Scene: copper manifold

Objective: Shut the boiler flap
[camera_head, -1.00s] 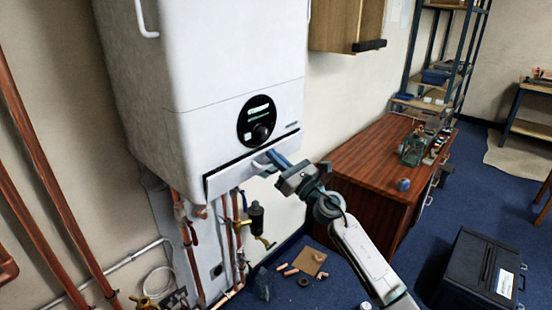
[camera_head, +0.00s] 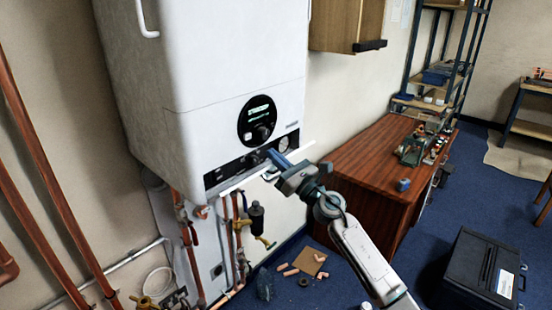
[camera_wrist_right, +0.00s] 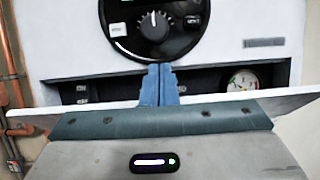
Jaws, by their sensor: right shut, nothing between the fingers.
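The white boiler (camera_head: 215,75) hangs on the wall, with a round dark dial panel (camera_head: 257,121) on its front. Below the dial, the boiler flap (camera_head: 235,183) stands open, tilted outward and seen almost edge-on. A dark recess with a small gauge (camera_wrist_right: 243,80) shows above it. My right gripper (camera_head: 272,155) is at the flap, with its blue fingers together and nothing between them. In the wrist view the fingertips (camera_wrist_right: 159,70) lie in front of the recess, and the gripper body hides the flap's middle. Whether the fingers touch the flap is unclear. My left gripper is not in view.
Copper pipes and valves (camera_head: 240,225) run below the boiler. A wooden cabinet (camera_head: 365,180) stands to the right of my arm. A black case (camera_head: 478,275) and small loose fittings (camera_head: 290,271) lie on the blue floor.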

